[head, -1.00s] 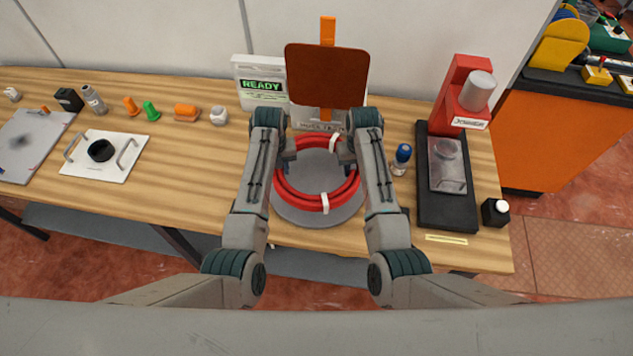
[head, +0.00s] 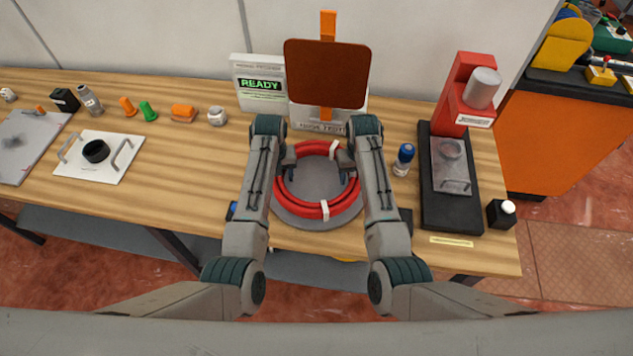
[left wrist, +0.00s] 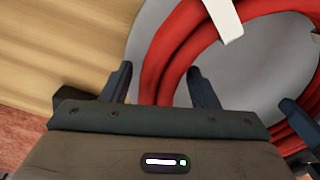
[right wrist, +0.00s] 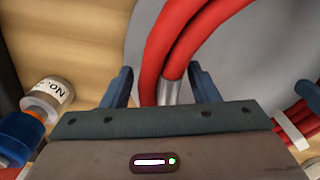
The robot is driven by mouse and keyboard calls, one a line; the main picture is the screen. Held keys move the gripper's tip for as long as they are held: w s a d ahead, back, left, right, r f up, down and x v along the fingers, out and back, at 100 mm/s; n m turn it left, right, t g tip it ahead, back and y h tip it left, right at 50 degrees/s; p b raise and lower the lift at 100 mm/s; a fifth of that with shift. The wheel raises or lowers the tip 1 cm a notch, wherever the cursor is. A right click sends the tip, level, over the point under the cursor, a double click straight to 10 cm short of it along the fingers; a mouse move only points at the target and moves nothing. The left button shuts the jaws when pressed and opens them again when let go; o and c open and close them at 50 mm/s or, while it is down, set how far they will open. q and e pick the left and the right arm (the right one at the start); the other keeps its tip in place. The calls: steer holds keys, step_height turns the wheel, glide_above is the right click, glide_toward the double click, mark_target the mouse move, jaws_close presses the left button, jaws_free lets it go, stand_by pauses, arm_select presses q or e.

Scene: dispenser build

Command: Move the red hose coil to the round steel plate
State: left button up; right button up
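The red hose coil (head: 298,212) lies on the round steel plate (head: 318,223), roughly centred, with the plate's grey rim showing around it. White ties wrap the coil at its front and back. My left gripper (head: 288,180) is over the coil's left side; in the left wrist view its open fingers (left wrist: 160,84) stand on either side of the hose with gaps. My right gripper (head: 346,178) is over the coil's right side; in the right wrist view its open fingers (right wrist: 160,88) straddle the hose, also with gaps. My forearms hide parts of the coil's sides.
A sign reading READY (head: 261,84) and a brown panel (head: 326,75) stand behind the plate. A blue-capped bottle (head: 403,158) and a red press (head: 464,105) are to the right. A white handled plate (head: 122,168) lies left. Bare wood separates it from the coil.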

arm_select(q)
step_height(320, 180, up, 12)
steer(key=shift+f, duration=0.1)
arm_select(e)
step_height(320, 180, up, 12)
steer(key=shift+f, duration=0.1)
stand_by(0.7)
stand_by(0.4)
